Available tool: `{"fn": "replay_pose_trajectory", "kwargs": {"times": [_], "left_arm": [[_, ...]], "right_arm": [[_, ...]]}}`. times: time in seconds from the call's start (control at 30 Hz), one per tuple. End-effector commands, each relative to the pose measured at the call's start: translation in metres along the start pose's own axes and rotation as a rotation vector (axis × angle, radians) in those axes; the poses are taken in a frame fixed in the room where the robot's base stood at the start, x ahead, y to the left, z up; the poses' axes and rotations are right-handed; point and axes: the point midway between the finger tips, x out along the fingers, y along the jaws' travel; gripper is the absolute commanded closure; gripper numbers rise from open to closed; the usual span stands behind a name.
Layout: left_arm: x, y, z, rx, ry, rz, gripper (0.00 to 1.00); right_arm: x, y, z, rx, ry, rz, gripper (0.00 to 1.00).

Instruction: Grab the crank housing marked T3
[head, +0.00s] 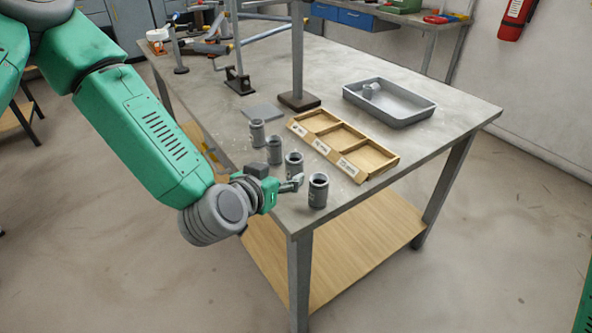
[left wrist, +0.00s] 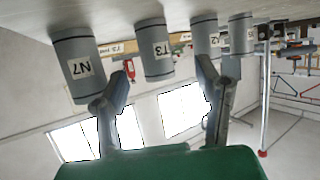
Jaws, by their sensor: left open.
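The crank housing marked T3 is a grey cylinder with a white label; in the left wrist view (left wrist: 154,48) it shows between and beyond my fingers. In the head view the T3 housing (head: 294,166) appears to be second from the front in a row along the table's near edge. My left gripper (head: 295,183) is open and empty at that edge, just short of the housing. Its two fingers (left wrist: 163,75) are apart in the wrist view. Whether they touch anything is not clear. My right gripper is not in view.
A housing marked N7 (left wrist: 77,66) stands close beside a finger; it is the front one (head: 318,191) in the head view. Two more housings (head: 275,150) (head: 257,133) stand farther back. A wooden divided tray (head: 388,160) and a grey bin (head: 419,120) lie beyond.

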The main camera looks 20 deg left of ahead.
Motion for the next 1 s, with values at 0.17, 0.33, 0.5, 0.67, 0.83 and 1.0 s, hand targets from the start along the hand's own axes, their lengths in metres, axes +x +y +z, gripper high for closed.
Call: {"fn": "replay_pose_trajectory", "kwargs": {"times": [0.17, 0.33, 0.5, 0.67, 0.83, 1.0], "left_arm": [[0.013, 0.006, -0.001, 0.006, -0.001, -0.002, 0.42], [0.035, 0.007, -0.002, 0.005, -0.001, -0.004, 0.42], [0.058, 0.007, -0.002, 0.007, -0.002, -0.002, 0.42], [0.064, 0.007, -0.002, 0.007, -0.002, -0.002, 0.42], [0.063, 0.007, -0.002, 0.007, -0.002, -0.002, 0.49], [0.063, 0.007, -0.002, 0.007, -0.002, -0.002, 1.0]], "right_arm": [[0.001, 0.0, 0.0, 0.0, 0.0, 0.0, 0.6], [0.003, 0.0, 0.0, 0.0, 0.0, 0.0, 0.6], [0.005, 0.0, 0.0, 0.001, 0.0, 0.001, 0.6], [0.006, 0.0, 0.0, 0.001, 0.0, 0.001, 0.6], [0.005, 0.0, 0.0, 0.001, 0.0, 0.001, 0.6], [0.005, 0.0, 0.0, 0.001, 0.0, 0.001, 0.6]]}}
